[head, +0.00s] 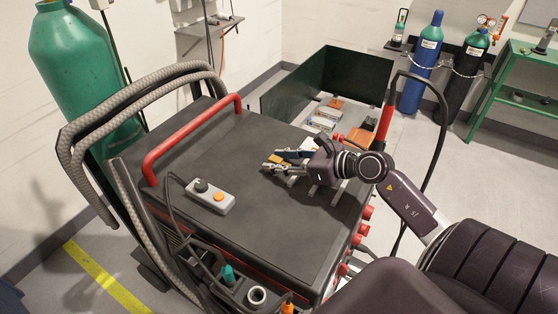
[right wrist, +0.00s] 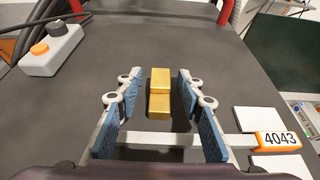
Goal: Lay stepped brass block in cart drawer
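The stepped brass block (right wrist: 160,80) lies on the dark cart top (right wrist: 100,80), with its two gold levels showing in the right wrist view. In the head view, a small part of the block (head: 276,158) shows beside the fingers. My right gripper (head: 268,167) is low over the cart top. Its blue-padded fingers (right wrist: 158,90) are open on either side of the block, with a gap on both sides. My left gripper is out of view. I cannot make out an open cart drawer.
A grey control box (head: 209,196) with an orange button sits on the cart left of the gripper. A red handle (head: 190,135) and hoses (head: 120,95) rise behind it. Green panels (head: 330,75) stand beyond the cart.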

